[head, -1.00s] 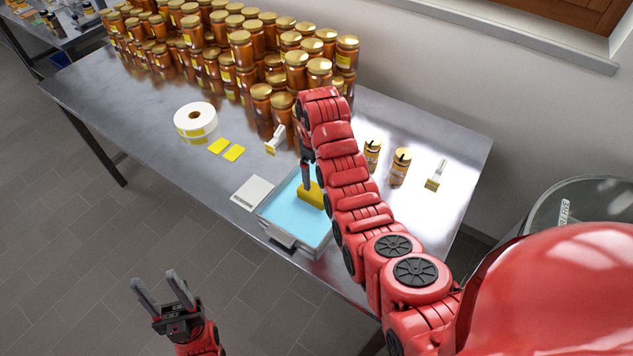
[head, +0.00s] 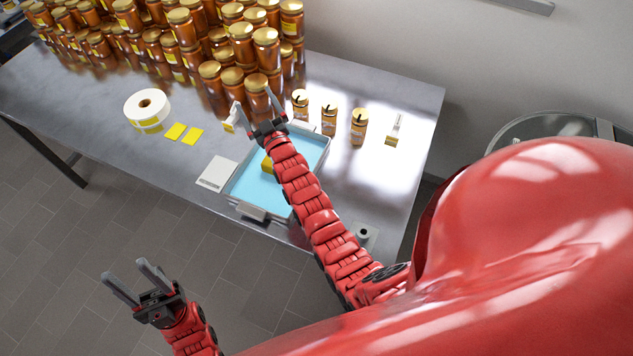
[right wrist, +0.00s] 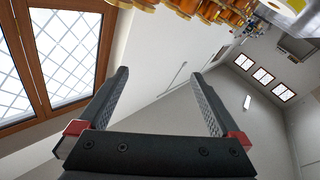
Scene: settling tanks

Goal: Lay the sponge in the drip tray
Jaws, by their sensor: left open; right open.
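The yellow sponge (head: 267,164) lies inside the drip tray (head: 325,152), on its light blue floor. My right forearm hides part of the sponge and tray in the head view. My right gripper (head: 253,98) is above the tray's far side, apart from the sponge, with its fingers spread. In the right wrist view, my right gripper (right wrist: 160,90) is open with nothing between the fingers. My left gripper (head: 122,267) is open and empty, away from the table's front edge over the floor.
Many honey jars (head: 190,40) are stacked at the back. A label roll (head: 147,108), yellow cards (head: 183,133) and a white pad (head: 217,172) are left of the tray. Small jars (head: 359,126) and a brush (head: 394,130) stand or lie to the right.

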